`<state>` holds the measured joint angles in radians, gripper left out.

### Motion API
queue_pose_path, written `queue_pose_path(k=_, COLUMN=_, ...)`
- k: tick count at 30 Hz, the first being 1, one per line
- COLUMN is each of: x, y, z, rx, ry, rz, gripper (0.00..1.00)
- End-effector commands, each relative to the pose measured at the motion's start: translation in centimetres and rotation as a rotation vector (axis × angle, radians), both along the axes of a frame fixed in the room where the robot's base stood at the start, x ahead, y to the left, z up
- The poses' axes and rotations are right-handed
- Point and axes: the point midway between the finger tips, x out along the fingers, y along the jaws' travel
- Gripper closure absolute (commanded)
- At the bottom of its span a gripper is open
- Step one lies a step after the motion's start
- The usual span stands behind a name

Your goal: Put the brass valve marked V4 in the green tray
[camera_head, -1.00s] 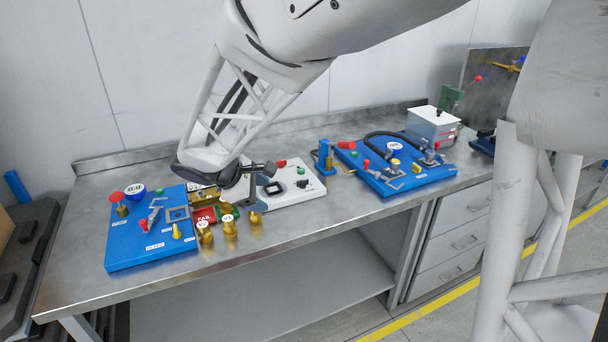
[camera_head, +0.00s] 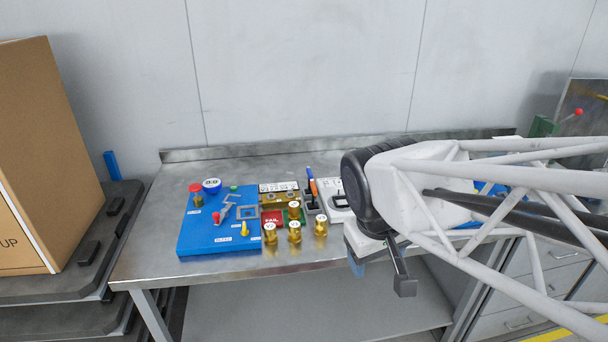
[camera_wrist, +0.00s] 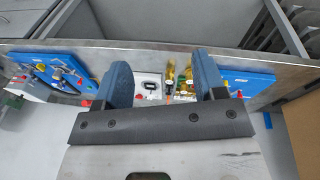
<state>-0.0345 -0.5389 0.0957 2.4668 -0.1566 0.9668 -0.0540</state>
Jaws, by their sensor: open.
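Three brass valves with white round tops stand in a row near the table's front edge: a left one (camera_head: 270,234), a middle one (camera_head: 294,232) and a right one (camera_head: 320,227). Their marks are too small to read, so I cannot tell which is V4. Behind them, a green area (camera_head: 294,213), apparently the green tray, is mostly hidden by the valves. It lies beside a red tray marked FAIL (camera_head: 271,217). My gripper (camera_head: 382,270) is open and empty, right of the valves by the table's front edge. Its two blue-padded fingers also show in the wrist view (camera_wrist: 163,75).
A blue test board (camera_head: 208,236) with fittings lies left of the trays. A dark holder with coloured-handled tools (camera_head: 311,198) and a white box (camera_head: 340,205) stand behind and right. A cardboard box (camera_head: 45,150) is at far left. Bare table (camera_head: 150,240) shows at left.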

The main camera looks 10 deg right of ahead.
Motion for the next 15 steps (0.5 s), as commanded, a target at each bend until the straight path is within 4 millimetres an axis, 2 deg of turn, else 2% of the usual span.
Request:
queue_pose_path(k=1, x=-1.0, y=0.0, z=0.1, rx=0.027, ry=-0.018, rz=-0.033, gripper=0.36)
queue_pose_path(k=6, x=-3.1, y=0.5, z=0.2, rx=0.106, ry=-0.062, rz=-0.123, gripper=0.36)
queue_pose_path(k=15, x=-4.1, y=0.7, z=0.2, rx=0.150, ry=-0.084, rz=-0.172, gripper=0.36)
